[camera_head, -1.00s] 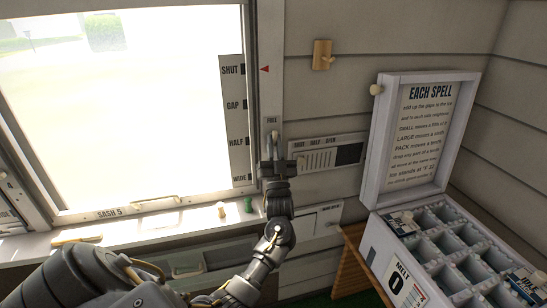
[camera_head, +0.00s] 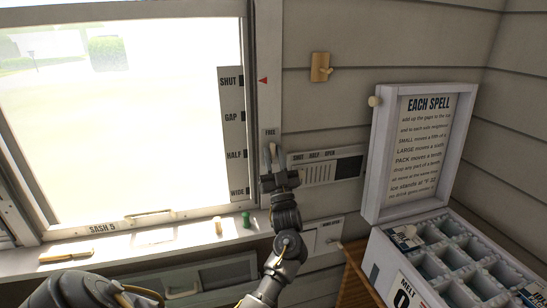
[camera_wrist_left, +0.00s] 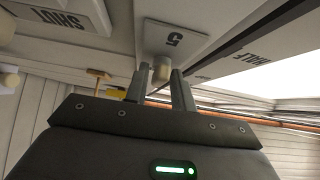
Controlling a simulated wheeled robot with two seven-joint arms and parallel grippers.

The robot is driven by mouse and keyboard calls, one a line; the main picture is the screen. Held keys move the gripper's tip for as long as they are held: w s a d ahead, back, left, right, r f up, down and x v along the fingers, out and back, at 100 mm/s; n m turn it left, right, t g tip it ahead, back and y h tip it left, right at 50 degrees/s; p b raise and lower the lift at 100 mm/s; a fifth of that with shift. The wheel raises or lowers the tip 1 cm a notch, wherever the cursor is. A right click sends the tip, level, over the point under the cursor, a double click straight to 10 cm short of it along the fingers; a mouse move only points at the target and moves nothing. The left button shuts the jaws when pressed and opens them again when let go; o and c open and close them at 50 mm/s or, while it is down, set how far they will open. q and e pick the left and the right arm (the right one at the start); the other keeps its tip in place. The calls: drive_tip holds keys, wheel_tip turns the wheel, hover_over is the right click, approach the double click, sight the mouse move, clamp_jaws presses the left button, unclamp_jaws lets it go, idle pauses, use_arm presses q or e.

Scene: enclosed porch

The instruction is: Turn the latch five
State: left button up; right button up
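Latch five is a small cream lever (camera_head: 273,154) on the window's right post, under a small plate reading FREE. In the left wrist view its rounded cream end (camera_wrist_left: 162,68) stands below a white plate marked 5 (camera_wrist_left: 174,40). My left gripper (camera_head: 273,172) is just below the lever, reaching up. In the wrist view its two fingers are apart, with the lever's end between or just beyond their tips. A gap shows on the left side; contact on the right is unclear. My right gripper is out of view.
The sash (camera_head: 150,214) and its scale strip (camera_head: 233,135) are left of the post. A vent panel (camera_head: 318,172) is close right of the gripper. A wooden peg (camera_head: 320,68) is above. A lidded compartment box (camera_head: 372,235) is at right.

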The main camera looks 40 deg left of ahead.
sight(274, 157)
use_arm(q)
drive_tip(key=shift+o, duration=0.7)
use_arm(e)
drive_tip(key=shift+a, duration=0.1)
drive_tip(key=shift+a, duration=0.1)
